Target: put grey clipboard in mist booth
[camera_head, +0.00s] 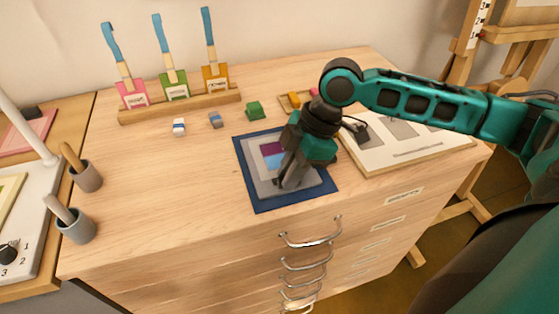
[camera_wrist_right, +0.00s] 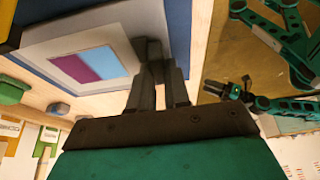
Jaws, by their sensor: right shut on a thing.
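The grey clipboard (camera_head: 264,187) holds a sheet with purple and blue blocks. It is at the blue mat (camera_head: 273,205) near the table's front edge; whether it touches the mat is hard to tell. My right gripper (camera_head: 286,180) is over its near side and hides part of it. In the right wrist view, the gripper's fingers (camera_wrist_right: 155,52) are shut at the edge of the clipboard (camera_wrist_right: 108,35). The dark gripper (camera_wrist_right: 220,90) on my other arm shows small in that view, apart from the clipboard; its jaws are unclear. I cannot identify a mist booth.
A brush rack (camera_head: 180,104) stands at the back left, with small blocks in front. A framed board (camera_head: 410,160) lies right of the mat. Two grey pots (camera_head: 76,228) stand left, beside a panel with a dial (camera_head: 8,254). The table's left middle is clear.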

